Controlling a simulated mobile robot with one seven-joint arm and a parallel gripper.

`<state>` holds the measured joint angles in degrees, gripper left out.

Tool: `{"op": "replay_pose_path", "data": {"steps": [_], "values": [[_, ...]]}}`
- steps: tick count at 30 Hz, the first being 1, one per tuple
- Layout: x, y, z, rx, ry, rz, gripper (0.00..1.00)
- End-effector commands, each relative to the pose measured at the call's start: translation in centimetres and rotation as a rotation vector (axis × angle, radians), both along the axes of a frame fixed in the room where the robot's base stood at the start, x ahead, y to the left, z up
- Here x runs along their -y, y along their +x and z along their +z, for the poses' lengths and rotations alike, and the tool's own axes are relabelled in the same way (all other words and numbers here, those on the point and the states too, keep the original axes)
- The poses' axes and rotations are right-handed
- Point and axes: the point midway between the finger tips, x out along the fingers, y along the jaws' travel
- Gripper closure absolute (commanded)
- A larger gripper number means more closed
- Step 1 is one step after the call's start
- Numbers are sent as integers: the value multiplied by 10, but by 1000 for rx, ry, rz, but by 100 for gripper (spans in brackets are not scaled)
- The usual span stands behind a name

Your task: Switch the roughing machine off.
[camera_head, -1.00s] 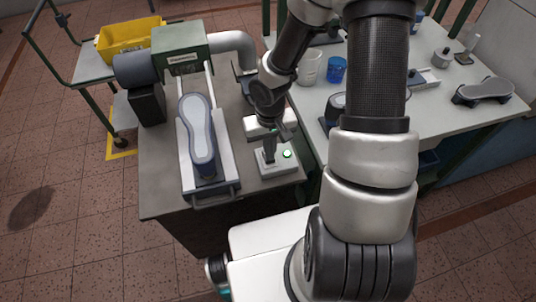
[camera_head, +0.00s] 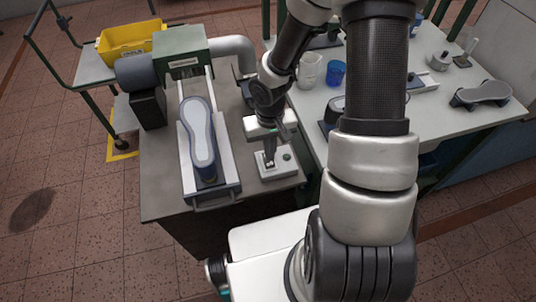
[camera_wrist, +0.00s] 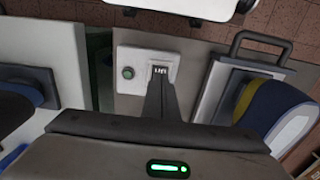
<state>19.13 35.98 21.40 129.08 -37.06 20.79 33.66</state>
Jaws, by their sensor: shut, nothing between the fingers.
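The roughing machine (camera_head: 181,50) stands on a grey bench, with a green housing and a dark motor at its left. A white switch box (camera_head: 263,174) sits at the bench's front right; it also shows in the wrist view (camera_wrist: 128,55). Its round lamp (camera_head: 287,157) is dull green and unlit, and looks dark green in the wrist view (camera_wrist: 128,73). A small switch (camera_wrist: 160,70) is beside the lamp. My gripper (camera_head: 269,156) is shut and empty, pointing down over the switch. In the wrist view its fingertips (camera_wrist: 160,79) partly cover the switch; contact cannot be told.
A yellow crate (camera_head: 128,40) is at the back left.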

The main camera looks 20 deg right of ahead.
Motion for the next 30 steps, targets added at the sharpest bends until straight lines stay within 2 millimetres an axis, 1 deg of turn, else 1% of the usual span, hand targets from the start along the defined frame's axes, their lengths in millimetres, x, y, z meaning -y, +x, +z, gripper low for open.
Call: {"op": "replay_pose_path", "data": {"steps": [1,16,30], "values": [[0,0,8,0,0,0,100],[0,0,47,0,-1,-1,100],[0,0,48,0,0,0,100]]}}
